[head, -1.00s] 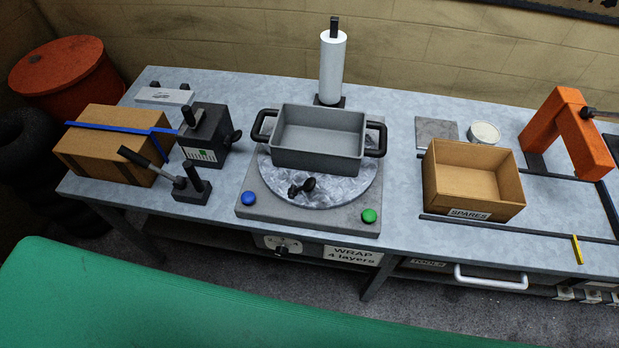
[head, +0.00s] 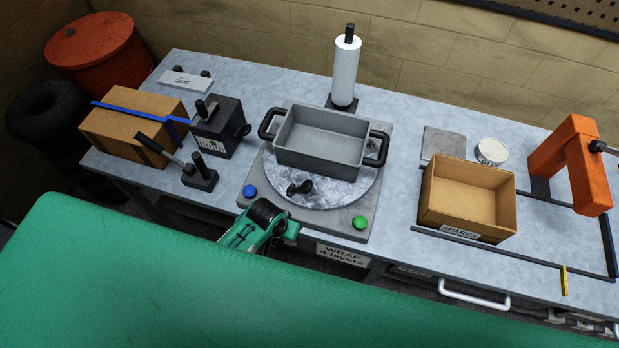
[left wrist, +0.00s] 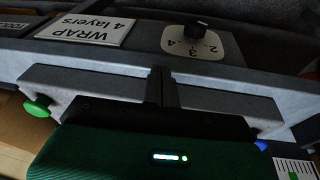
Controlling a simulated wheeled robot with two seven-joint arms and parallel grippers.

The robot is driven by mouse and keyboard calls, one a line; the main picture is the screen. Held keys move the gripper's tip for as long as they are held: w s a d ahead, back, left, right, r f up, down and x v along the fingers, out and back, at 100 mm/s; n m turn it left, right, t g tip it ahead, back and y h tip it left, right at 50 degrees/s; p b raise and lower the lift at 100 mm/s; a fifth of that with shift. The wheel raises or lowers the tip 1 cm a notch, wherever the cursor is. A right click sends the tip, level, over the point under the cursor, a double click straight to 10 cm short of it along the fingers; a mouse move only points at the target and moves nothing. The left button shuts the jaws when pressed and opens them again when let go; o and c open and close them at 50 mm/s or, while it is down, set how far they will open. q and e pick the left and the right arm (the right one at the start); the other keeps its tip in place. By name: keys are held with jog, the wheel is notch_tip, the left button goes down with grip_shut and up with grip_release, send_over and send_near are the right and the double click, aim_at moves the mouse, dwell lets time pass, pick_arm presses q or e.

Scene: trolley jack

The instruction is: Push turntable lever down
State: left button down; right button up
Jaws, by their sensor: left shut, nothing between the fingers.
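The turntable (head: 335,192) is a marbled round disc on a grey square base in the middle of the bench. A short black knobbed handle (head: 300,187) stands at its front edge. A grey two-handled tray (head: 318,160) sits on it. My left arm reaches to the base's front edge in the head view, its fingertips not clearly seen there. In the left wrist view my left gripper (left wrist: 162,86) is shut and empty, against the base's front side, with the green button on one side and the blue on the other. My right gripper is not in view.
A blue button (head: 249,191) and green button (head: 360,222) sit on the base corners. A dial (left wrist: 195,42) is on the bench front. A spares box (head: 440,215) stands right.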

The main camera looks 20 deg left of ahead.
aim_at(305, 186)
pick_arm(q)
jog(key=w+d+r, duration=0.1)
jog(key=r, duration=0.1)
jog(key=w+d+r, duration=0.1)
jog(key=w+r, duration=0.1)
jog(key=r, duration=0.1)
jog(key=w+d+r+p, duration=0.1)
jog(key=w+r, duration=0.1)
jog(key=r, duration=0.1)
jog(key=shift+r, duration=0.25)
jog(key=shift+n+g+y, duration=0.4)
jog(key=shift+g+y, duration=0.2)
jog(key=w+r, duration=0.1)
jog(key=r, duration=0.2)
jog(key=w+r+p, duration=0.1)
jog(key=w+r, duration=0.1)
jog(key=r, duration=0.1)
jog(key=w+r, duration=0.2)
jog(key=r, duration=0.1)
jog(key=shift+p, duration=0.4)
jog(key=shift+w+a+r, duration=0.2)
jog(key=shift+a+r, duration=0.15)
jog(key=shift+r, duration=0.35)
jog(key=shift+f, duration=0.15)
jog(key=shift+w+f, duration=0.2)
jog(key=shift+f, duration=1.5)
jog(key=shift+w+f, duration=0.15)
jog(key=shift+f, duration=1.5)
